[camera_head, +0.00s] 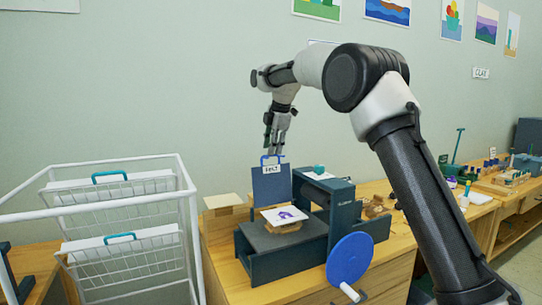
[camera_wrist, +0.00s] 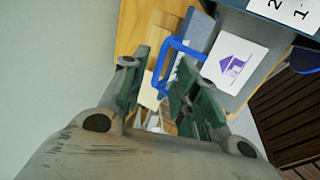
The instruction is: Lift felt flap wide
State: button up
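The felt flap (camera_head: 271,188) is a dark blue panel on the small press, standing nearly upright with a "FELT" label. A blue loop handle (camera_head: 272,157) is at its top edge; it also shows in the wrist view (camera_wrist: 163,66). My gripper (camera_head: 276,147) points down just above the handle. In the wrist view my gripper (camera_wrist: 160,68) has its green-padded fingers apart, with part of the handle at the right finger. I cannot tell whether they touch. A white sheet with a purple print (camera_head: 284,215) lies on a block on the press bed (camera_head: 262,243).
The press has a blue crank wheel (camera_head: 350,261) at its front right. A white wire rack (camera_head: 131,228) with teal-handled baskets stands at the left. Small tools and blocks (camera_head: 505,178) occupy the bench at right.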

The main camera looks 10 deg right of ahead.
jog(key=v, duration=0.7)
jog(key=shift+r, duration=0.1)
